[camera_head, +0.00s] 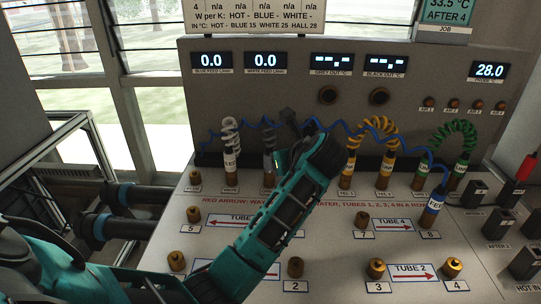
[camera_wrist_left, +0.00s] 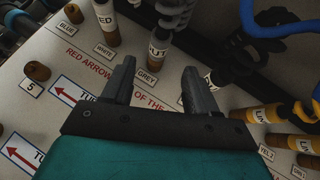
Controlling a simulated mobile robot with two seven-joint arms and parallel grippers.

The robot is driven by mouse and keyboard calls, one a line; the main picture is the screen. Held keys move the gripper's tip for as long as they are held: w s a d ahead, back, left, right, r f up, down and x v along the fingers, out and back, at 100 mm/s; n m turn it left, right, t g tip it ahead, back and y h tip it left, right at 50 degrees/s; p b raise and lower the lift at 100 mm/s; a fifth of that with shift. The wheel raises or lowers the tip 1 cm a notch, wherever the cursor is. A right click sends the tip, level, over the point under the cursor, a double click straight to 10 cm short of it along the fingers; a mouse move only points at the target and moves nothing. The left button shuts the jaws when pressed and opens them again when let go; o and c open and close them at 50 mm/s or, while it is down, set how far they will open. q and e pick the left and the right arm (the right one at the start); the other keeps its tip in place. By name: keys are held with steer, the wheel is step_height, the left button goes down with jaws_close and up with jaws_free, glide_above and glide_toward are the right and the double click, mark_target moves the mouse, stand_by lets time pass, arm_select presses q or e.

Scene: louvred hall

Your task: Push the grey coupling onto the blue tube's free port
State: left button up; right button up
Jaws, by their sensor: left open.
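The grey coupling (camera_head: 269,161), under a grey coiled hose, stands upright on the port labelled GREY. In the left wrist view the grey coupling (camera_wrist_left: 160,42) shows just beyond my open, empty left gripper (camera_wrist_left: 158,65), between the fingertips' lines; contact cannot be told. The blue coupling (camera_head: 437,206) is seated on the port at the right end of the TUBE 4 strip (camera_head: 391,223). The brass port (camera_head: 366,213) at that strip's left end is bare. My right gripper is out of view.
A white coupling (camera_head: 230,165) stands left of the grey one. Yellow couplings (camera_head: 384,171) and green couplings (camera_head: 463,168) stand to the right. A blue coiled hose (camera_head: 375,127) hangs across the back. Bare brass ports dot the front; dark sockets (camera_head: 497,225) fill the right edge.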

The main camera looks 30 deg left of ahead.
arm_select(q)
steer(key=shift+x, duration=4.85)
steer(key=shift+s, duration=0.1)
jaws_close()
